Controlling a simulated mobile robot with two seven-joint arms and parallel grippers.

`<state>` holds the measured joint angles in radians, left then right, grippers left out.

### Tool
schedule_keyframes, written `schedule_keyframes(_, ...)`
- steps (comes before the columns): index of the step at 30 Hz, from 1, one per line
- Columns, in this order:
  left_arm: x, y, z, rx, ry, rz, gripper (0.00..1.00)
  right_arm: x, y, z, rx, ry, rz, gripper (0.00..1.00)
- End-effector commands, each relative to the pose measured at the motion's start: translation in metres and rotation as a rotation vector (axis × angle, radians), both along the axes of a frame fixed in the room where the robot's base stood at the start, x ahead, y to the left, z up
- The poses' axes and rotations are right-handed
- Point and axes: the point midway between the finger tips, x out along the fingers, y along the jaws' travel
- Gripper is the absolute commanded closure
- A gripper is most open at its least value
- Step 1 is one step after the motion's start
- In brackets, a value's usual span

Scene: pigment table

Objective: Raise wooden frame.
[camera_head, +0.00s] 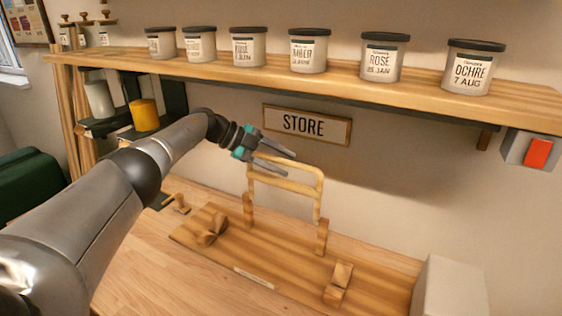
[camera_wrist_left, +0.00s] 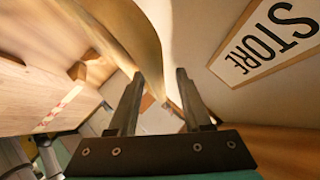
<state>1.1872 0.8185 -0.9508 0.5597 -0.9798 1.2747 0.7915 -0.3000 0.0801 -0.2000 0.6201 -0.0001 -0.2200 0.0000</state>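The wooden frame (camera_head: 320,192) stands roughly upright between two wooden posts on a wooden board (camera_head: 265,262). It has a top bar and a lower crossbar. My left gripper (camera_head: 289,165) is at the frame's top bar, and its two fingers are apart. In the left wrist view, the gripper (camera_wrist_left: 157,92) has a gap between its fingers, and a large blurred piece of pale wood, apparently the frame (camera_wrist_left: 140,38), lies close beyond them. I cannot tell whether the fingers touch the bar. My right gripper is not in view.
A shelf (camera_head: 400,98) with several labelled jars runs above. A STORE sign (camera_head: 306,125) hangs on the wall behind the frame. A red switch (camera_head: 538,153) is at the far right. A pale block (camera_head: 450,287) stands right of the board. Wooden blocks sit on the board.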

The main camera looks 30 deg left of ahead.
Motion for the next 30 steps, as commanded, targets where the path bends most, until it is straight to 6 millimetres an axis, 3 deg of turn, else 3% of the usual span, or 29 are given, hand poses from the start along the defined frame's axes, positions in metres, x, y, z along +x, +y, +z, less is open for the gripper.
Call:
schedule_keyframes(11,-0.007,0.010,0.006,0.001,0.000,0.003,0.51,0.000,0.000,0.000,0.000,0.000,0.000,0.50)
schedule_keyframes(24,-0.057,0.077,0.059,0.000,-0.001,0.003,0.51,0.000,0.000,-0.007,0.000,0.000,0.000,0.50)
schedule_keyframes(30,-0.072,0.097,0.075,-0.001,-0.002,0.002,0.51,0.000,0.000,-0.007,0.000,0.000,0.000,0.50)
